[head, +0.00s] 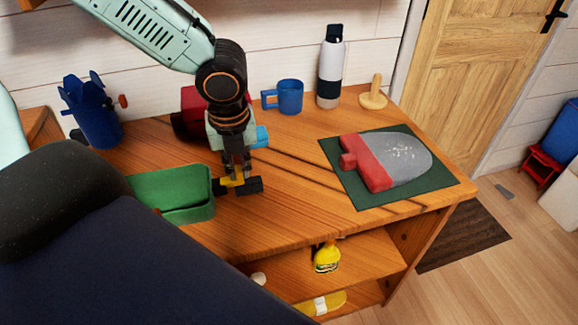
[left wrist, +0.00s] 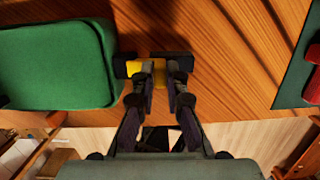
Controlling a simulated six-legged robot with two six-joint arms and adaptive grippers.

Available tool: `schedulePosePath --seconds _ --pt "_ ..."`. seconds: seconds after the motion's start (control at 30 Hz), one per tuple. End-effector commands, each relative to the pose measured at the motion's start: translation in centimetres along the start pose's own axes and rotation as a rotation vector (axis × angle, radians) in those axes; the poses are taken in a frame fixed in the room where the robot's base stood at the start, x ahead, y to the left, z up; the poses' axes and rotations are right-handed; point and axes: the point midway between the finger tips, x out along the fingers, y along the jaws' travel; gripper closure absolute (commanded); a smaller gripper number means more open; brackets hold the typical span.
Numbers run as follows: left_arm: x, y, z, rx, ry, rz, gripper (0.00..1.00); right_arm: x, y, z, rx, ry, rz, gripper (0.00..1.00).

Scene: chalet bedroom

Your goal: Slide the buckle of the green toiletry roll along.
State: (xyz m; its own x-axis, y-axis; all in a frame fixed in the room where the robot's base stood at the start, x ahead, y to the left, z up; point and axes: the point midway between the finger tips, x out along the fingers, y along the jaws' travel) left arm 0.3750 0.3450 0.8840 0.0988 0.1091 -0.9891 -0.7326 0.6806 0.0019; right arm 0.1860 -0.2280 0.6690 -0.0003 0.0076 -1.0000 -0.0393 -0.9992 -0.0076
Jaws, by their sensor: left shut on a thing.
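The green toiletry roll (head: 172,190) lies near the front edge of the wooden desk, left of my left gripper. In the left wrist view the roll (left wrist: 55,65) fills the upper left. A short black strap (head: 252,186) sticks out from its right side and carries a yellow buckle (head: 233,181). My left gripper (head: 234,175) points down from above and is shut on the buckle. In the left wrist view the fingers (left wrist: 160,75) close around the yellow buckle (left wrist: 134,68), with black strap showing on both sides. My right gripper is not in view.
Behind stand a blue pot (head: 93,115), a blue mug (head: 290,97), a bottle (head: 330,70) and a wooden peg stand (head: 373,95). A dark green mat (head: 425,192) with a red-and-grey item (head: 400,160) lies right. Desk between strap and mat is clear.

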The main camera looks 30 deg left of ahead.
Motion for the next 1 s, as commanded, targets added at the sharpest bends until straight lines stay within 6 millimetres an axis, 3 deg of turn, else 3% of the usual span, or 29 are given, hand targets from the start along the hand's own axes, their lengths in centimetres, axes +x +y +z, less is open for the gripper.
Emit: schedulePosePath --seconds 0.57,1.0 --pt "0.0 1.0 0.0 -0.001 -0.003 -0.001 1.00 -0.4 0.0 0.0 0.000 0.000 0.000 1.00" --pt "-0.1 2.6 0.0 -0.001 -0.001 -0.002 1.00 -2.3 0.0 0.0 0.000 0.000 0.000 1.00"
